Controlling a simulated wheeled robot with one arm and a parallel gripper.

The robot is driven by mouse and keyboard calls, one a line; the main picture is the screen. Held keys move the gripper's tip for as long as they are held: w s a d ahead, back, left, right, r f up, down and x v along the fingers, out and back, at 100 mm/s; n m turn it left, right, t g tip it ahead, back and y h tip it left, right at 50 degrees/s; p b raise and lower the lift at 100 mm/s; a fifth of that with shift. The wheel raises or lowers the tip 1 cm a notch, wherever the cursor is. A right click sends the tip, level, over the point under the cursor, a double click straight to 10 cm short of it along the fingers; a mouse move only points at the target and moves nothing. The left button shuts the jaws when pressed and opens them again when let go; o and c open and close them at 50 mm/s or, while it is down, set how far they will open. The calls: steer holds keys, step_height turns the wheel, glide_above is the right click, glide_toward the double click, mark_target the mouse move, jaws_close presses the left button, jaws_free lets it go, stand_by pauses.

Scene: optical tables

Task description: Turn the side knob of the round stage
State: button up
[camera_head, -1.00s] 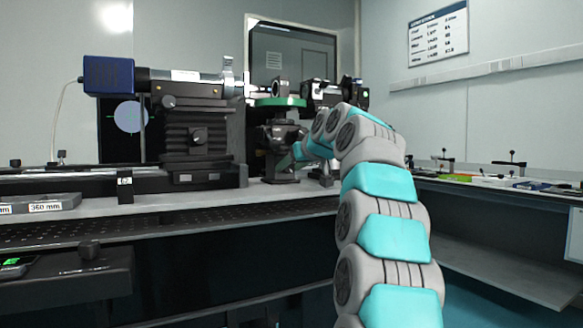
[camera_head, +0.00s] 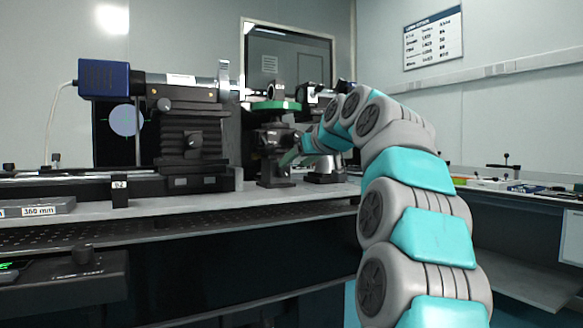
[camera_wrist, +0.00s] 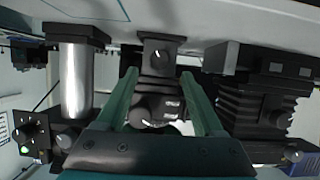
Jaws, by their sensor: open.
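The round stage has a green disc top (camera_head: 277,105) on a black body (camera_head: 270,140), standing on the bench in the head view. Its black body also shows in the middle of the wrist view (camera_wrist: 152,104), which looks upside down, with the bench surface at the top. A round dark knob with a pale arc at its edge (camera_wrist: 153,121) faces me there. My gripper (camera_wrist: 158,74) is open, its two green fingers on either side of the stage body. In the head view my gripper (camera_head: 289,158) is beside the stage's right side, partly hidden by my wrist. I cannot tell whether the fingers touch it.
A black bellows stage (camera_head: 192,135) carries a blue-ended camera (camera_head: 104,79) left of the round stage. In the wrist view, a silver post (camera_wrist: 74,82) stands left and a ribbed black stage (camera_wrist: 262,100) right, both close to my fingers. Another mount (camera_head: 324,168) stands behind my wrist.

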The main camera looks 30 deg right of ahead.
mark_target(285, 171)
steer(key=shift+s+r, duration=0.3)
steer(key=shift+s, duration=0.3)
steer(key=shift+a+f, duration=0.1)
steer(key=shift+f, duration=0.1)
steer(key=shift+c, duration=1.2)
steer(key=shift+w+a+f+m+t+y+b, duration=0.2)
steer(key=shift+f+m+t+y+b, duration=0.3)
steer(key=shift+m+b, duration=0.5)
steer(key=m+t+b, duration=0.1)
steer(key=f+m+b, duration=0.1)
steer(key=m, duration=0.1)
steer(key=shift+t, duration=0.4)
steer(key=m, duration=0.1)
steer(key=f+m+t+b, duration=0.1)
steer(key=m, duration=0.2)
steer(key=shift+s+d+f, duration=0.15)
steer(key=shift+d+f, duration=0.05)
steer(key=shift+f, duration=0.05)
steer(key=shift+d+m+t+h+b, duration=0.15)
steer(key=shift+m+t+h+b, duration=0.15)
steer(key=shift+w, duration=3.55)
steer(key=shift+w+r, duration=0.1)
steer(key=shift+w, duration=0.15)
steer(key=shift+c, duration=0.2)
